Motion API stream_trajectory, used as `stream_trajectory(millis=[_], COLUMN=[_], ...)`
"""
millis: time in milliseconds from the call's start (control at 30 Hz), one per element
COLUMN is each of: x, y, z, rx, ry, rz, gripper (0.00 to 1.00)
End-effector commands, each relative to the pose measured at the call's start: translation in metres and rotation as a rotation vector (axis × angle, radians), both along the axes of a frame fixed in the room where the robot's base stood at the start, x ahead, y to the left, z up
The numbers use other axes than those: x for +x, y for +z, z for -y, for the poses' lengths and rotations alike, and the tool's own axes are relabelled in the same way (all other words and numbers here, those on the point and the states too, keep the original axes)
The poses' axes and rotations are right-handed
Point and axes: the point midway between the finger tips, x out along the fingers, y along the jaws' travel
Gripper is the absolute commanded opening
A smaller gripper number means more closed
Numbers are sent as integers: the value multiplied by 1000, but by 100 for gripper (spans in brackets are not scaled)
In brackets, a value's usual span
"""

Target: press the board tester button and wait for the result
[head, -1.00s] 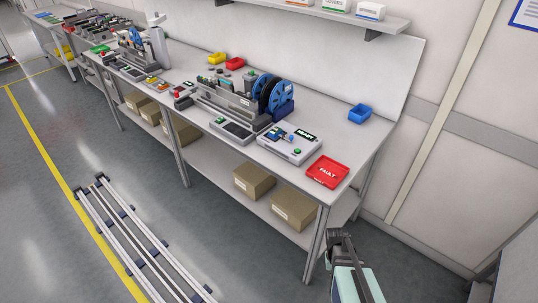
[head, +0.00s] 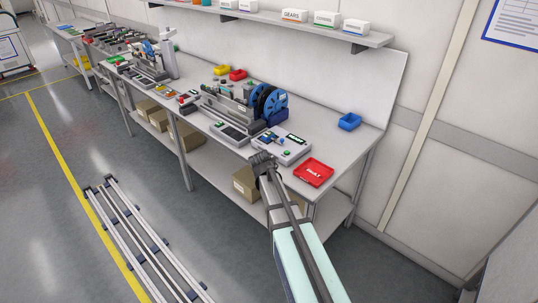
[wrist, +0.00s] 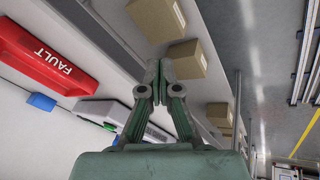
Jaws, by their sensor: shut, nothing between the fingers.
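The board tester (head: 297,151) is a light grey box on the bench in the head view, left of the red FAULT tray. Its green button (head: 287,153) is on its top, and a small dark display with green text (head: 297,138) is at its back; the text is too small to read. My gripper (head: 261,158) is shut and empty, at the bench's front edge, to the left of the button and apart from it. In the wrist view the shut fingertips (wrist: 158,66) point past the bench edge, and the tester (wrist: 95,110) is partly hidden behind the fingers.
The red FAULT tray (head: 314,172) is right of the tester, and a blue bin (head: 349,122) stands behind it. Blue reels (head: 270,103) on a feeder rise left of the tester. Cardboard boxes (head: 244,184) sit on the lower shelf. Floor rails (head: 150,245) lie at left.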

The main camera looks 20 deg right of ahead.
Motion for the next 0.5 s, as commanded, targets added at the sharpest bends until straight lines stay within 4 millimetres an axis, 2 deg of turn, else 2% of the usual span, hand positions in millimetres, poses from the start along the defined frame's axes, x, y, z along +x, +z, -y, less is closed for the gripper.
stream_trajectory(millis=[33, 167, 400, 500], x=[16, 46, 100, 117], y=[10, 38, 105, 130], z=[11, 31, 77, 93], rx=[-19, -68, -172, -210], ry=[-6, -17, -43, -53], rz=[18, 62, 152, 182], gripper=[0, 0, 0, 0])
